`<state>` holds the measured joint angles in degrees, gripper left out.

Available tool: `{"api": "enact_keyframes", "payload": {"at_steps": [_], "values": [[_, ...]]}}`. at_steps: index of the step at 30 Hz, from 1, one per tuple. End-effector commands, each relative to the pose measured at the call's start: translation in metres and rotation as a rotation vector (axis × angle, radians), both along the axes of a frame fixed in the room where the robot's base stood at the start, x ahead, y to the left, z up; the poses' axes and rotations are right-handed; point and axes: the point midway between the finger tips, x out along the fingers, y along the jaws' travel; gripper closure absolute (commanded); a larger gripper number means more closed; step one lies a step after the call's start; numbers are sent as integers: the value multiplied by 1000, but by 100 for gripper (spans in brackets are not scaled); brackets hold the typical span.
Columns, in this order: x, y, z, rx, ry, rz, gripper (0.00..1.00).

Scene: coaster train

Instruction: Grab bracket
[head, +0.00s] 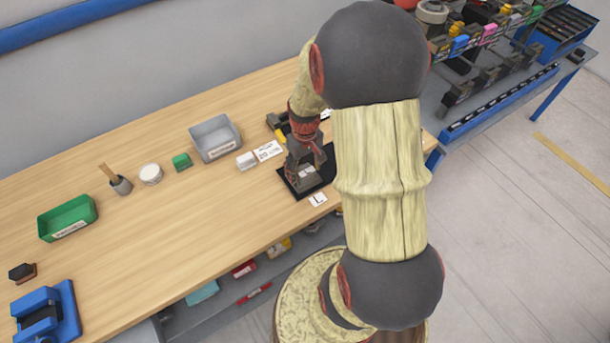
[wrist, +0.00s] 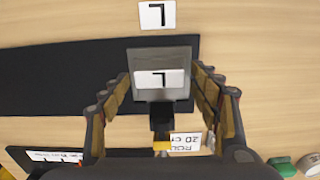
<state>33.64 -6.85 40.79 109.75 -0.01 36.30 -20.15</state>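The bracket (wrist: 146,60) is a grey flat piece with a white label marked L, seen between my fingers in the wrist view. It lies over a black mat (wrist: 60,75). In the head view the mat (head: 294,190) shows near the table's front edge, partly covered by my gripper (head: 306,166). In the wrist view my gripper (wrist: 161,78) has one finger on each side of the bracket. The fingers are spread wide, with their tips close to its side edges. Whether they touch it I cannot tell.
A white card marked L (head: 318,199) lies in front of the mat. A labelled card (head: 268,151), small white box (head: 246,161), grey bin (head: 214,138) and green block (head: 181,161) stand to the left. Table between the green bin (head: 67,218) and the mat's front is mostly clear.

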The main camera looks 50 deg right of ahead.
Motion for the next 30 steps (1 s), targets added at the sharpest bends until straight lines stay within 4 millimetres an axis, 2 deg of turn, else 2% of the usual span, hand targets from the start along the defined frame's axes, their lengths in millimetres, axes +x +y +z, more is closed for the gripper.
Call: {"api": "enact_keyframes", "payload": {"at_steps": [30], "values": [[0, 0, 0, 0, 0, 0, 98]]}}
